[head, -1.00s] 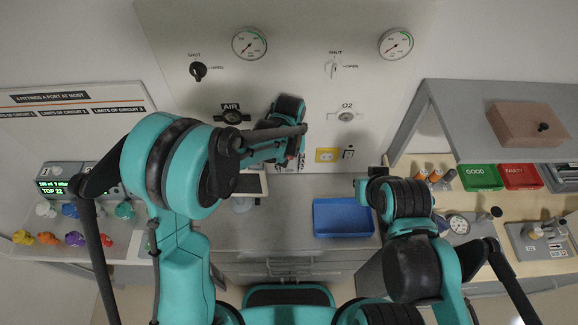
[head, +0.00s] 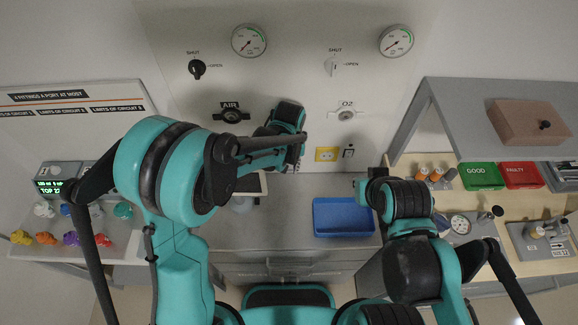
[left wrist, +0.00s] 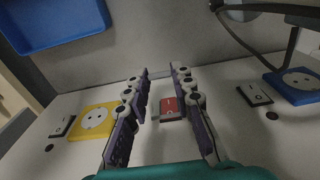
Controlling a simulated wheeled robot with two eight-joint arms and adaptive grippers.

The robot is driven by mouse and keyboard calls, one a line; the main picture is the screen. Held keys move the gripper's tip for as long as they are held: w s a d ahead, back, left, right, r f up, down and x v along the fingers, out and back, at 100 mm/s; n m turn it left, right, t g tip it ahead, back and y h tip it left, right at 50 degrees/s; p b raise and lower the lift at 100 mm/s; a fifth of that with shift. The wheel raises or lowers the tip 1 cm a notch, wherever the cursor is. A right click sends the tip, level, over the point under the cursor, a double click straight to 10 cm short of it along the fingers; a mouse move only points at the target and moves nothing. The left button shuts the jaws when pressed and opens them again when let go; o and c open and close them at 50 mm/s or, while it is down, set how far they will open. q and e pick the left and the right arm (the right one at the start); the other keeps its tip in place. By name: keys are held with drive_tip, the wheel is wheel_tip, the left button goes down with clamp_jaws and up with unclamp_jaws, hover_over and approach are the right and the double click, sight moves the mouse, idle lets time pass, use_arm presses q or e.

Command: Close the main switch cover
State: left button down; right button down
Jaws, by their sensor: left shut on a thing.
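My left gripper (left wrist: 160,75) reaches to the wall panel below the AIR and O2 valves. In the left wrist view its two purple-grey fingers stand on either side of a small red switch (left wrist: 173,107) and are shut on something. It appears to be the main switch cover, but its outline is hard to make out there. In the head view the wrist and arm hide the switch and cover, and the left gripper (head: 295,165) shows only partly. My right gripper (head: 366,186) is by the blue tray's right edge. Its fingers are too small and dark to read.
A yellow socket (head: 327,154) is on the panel just right of my left gripper, with a small black switch (head: 348,151) beside it. A blue tray (head: 343,234) lies on the grey counter (head: 275,230). Green (head: 481,176) and red (head: 521,175) bins stand at right.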

use_arm(q)
drive_tip(key=shift+s+f+t+b, duration=0.15)
drive_tip(key=shift+f+t+b, duration=0.4)
drive_tip(key=shift+t+b, duration=0.15)
drive_tip(key=shift+w+f+t+b, duration=0.4)
drive_tip(key=shift+f+t+b, duration=0.4)
drive_tip(key=shift+t+b, duration=1.5)
drive_tip(key=shift+w+f+t+b, duration=0.35)
drive_tip(key=shift+f+t+b, duration=0.7)
drive_tip(key=shift+b, duration=2.2)
drive_tip(key=shift+w+f+t+b, duration=0.45)
drive_tip(key=shift+t+b, duration=1.6)
drive_tip(key=shift+b, duration=0.7)
drive_tip(key=c, duration=1.3)
unclamp_jaws()
drive_tip(key=shift+s, duration=0.15)
drive_tip(key=v, duration=1.1)
drive_tip(key=shift+s+r, duration=0.25)
drive_tip(key=shift+s, duration=0.05)
drive_tip(key=shift+s, duration=0.1)
